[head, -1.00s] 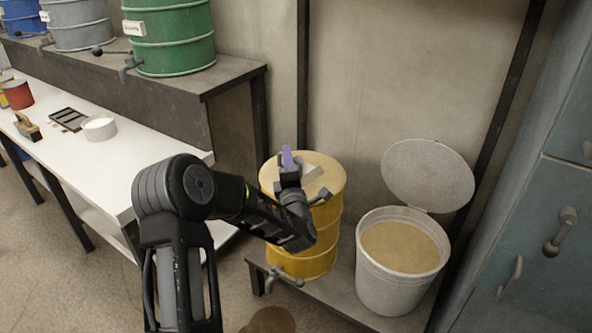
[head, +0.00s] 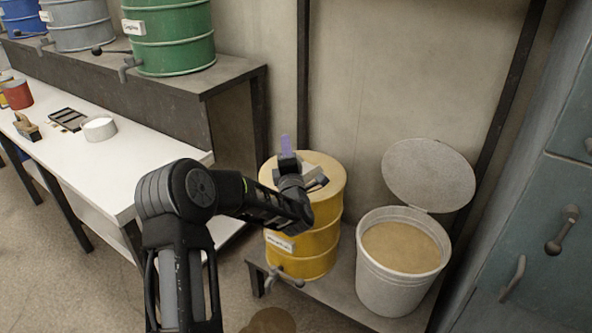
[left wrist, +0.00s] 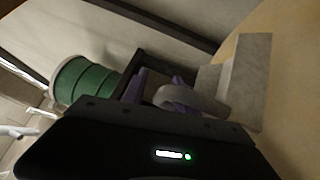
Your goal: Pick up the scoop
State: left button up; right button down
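The pale grey scoop (head: 315,174) lies on top of the yellow barrel (head: 305,235), partly hidden by my left gripper in the head view. In the left wrist view, the scoop's blocky body (left wrist: 246,82) is at the right, and its rounded handle end (left wrist: 180,99) reaches toward the fingers. My left gripper (head: 286,146) is over the barrel top, beside the scoop. Its purple fingers (left wrist: 157,90) stand apart in the left wrist view, with the handle close to the right finger. I cannot tell whether they touch. My right gripper is not in view.
An open white bucket (head: 402,285) of tan material stands right of the barrel, its lid (head: 428,175) raised. A white table (head: 110,155) is at the left, with a green barrel (head: 172,38) on the shelf behind. A blue-grey cabinet (head: 530,240) closes off the right.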

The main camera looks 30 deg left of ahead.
pick_arm(q)
grip_shut()
dwell(1.2)
